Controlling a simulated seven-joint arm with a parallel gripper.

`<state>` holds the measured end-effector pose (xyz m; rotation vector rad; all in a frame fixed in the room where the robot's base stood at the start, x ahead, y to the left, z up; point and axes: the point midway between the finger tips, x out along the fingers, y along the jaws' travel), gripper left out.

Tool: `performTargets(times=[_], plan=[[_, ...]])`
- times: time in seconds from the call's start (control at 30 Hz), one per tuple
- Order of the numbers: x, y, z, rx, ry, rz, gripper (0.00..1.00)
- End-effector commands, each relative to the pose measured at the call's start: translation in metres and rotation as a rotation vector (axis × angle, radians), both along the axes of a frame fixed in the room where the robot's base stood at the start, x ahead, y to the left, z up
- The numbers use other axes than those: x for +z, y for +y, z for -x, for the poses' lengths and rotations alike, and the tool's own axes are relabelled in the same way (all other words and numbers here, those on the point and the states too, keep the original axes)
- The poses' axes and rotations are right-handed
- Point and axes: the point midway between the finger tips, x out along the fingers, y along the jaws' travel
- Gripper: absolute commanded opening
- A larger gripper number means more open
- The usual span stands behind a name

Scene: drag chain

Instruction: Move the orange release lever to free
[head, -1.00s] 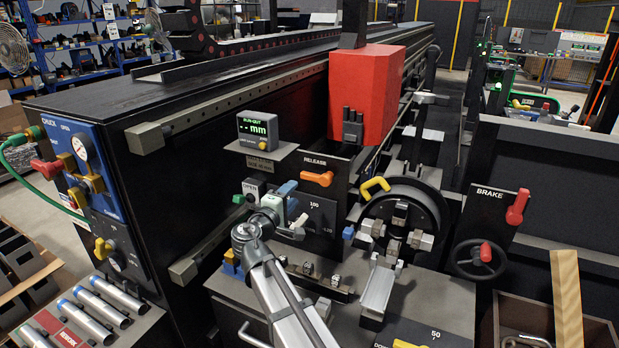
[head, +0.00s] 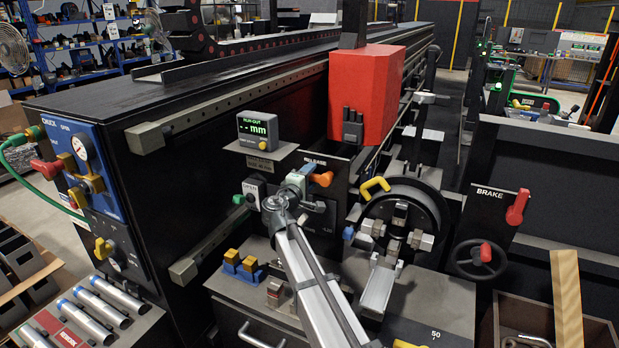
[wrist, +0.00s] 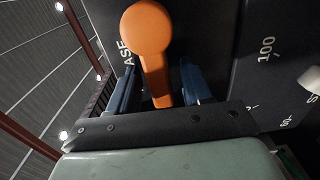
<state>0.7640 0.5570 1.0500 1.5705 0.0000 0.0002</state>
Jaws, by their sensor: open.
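The orange release lever (head: 322,179) sits on the black panel under the "RELEASE" label, partly hidden by my gripper (head: 300,178) in the head view. In the wrist view the lever (wrist: 148,32) shows its round end at the top, and its narrower shaft runs down between the two blue fingers of my gripper (wrist: 158,75). The fingers are apart, one on each side of the shaft, with a visible gap on the right side. Whether the left finger touches the shaft I cannot tell.
A panel dial scale marked 100 (wrist: 267,50) lies right of the fingers in the wrist view. The run-out display (head: 258,129) stands left of the lever. The red block (head: 365,95) is above right, and the chuck with a yellow handle (head: 375,187) is to the right.

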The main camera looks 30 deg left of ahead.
Motion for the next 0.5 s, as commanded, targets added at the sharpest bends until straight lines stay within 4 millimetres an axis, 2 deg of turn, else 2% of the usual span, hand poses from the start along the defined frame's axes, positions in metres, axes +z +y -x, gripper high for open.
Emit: performTargets(times=[0.2, 0.5], plan=[[-0.0001, -0.0001, -0.0001, 0.000, 0.000, 0.000, 0.49], [-0.0001, -0.0001, 0.0000, 0.000, 0.000, 0.000, 0.20]])
